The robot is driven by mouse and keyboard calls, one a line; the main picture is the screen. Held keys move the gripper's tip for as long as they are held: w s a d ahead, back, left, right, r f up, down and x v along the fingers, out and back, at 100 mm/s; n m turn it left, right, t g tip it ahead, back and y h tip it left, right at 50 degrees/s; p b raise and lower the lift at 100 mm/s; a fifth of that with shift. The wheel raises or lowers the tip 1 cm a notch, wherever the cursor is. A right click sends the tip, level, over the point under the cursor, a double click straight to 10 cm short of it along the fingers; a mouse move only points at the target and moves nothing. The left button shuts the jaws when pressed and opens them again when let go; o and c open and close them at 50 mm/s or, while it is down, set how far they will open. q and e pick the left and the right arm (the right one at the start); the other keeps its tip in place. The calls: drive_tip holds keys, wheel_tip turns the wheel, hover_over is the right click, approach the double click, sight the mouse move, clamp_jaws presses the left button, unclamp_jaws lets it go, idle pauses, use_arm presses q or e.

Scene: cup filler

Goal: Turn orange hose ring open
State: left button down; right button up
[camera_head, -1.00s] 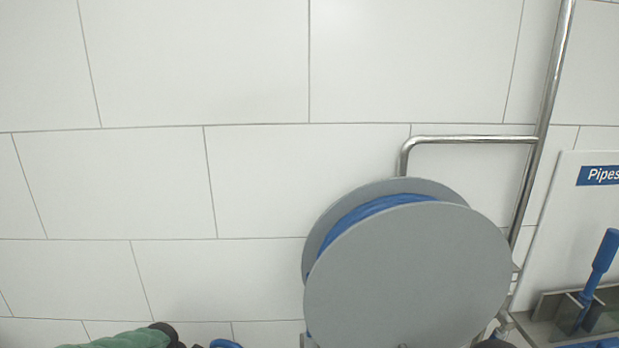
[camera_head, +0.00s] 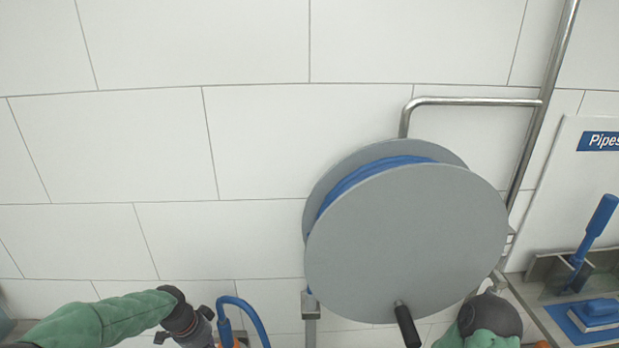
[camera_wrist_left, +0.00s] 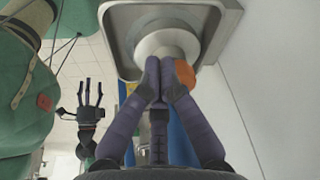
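The orange hose ring (camera_wrist_left: 186,75) shows in the left wrist view as an orange patch beside my right-hand fingertip, partly hidden by it. In the head view a bit of orange (camera_head: 240,343) shows at the bottom edge. My left gripper (camera_wrist_left: 165,73) has its fingertips drawn close together at the ring, in front of a round white fitting (camera_wrist_left: 166,46). Whether they clasp the ring is hidden. The blue hose (camera_head: 245,312) curves beside this gripper in the head view. My right gripper (camera_wrist_left: 88,98) shows far off in the left wrist view with its fingers spread.
A grey hose reel (camera_head: 408,245) with a black handle (camera_head: 406,325) stands right of the left arm. A metal pipe (camera_head: 545,110) runs up the tiled wall.

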use_arm(q)
drive_tip(key=shift+s+d, duration=0.2)
drive_tip(key=shift+s, duration=0.05)
drive_tip(key=shift+a, duration=0.15)
drive_tip(key=shift+s+a, duration=0.15)
drive_tip(key=shift+a, duration=0.05)
wheel_tip(320, 180, up, 6)
drive_tip(key=p, duration=0.4)
drive_tip(key=shift+p, duration=0.3)
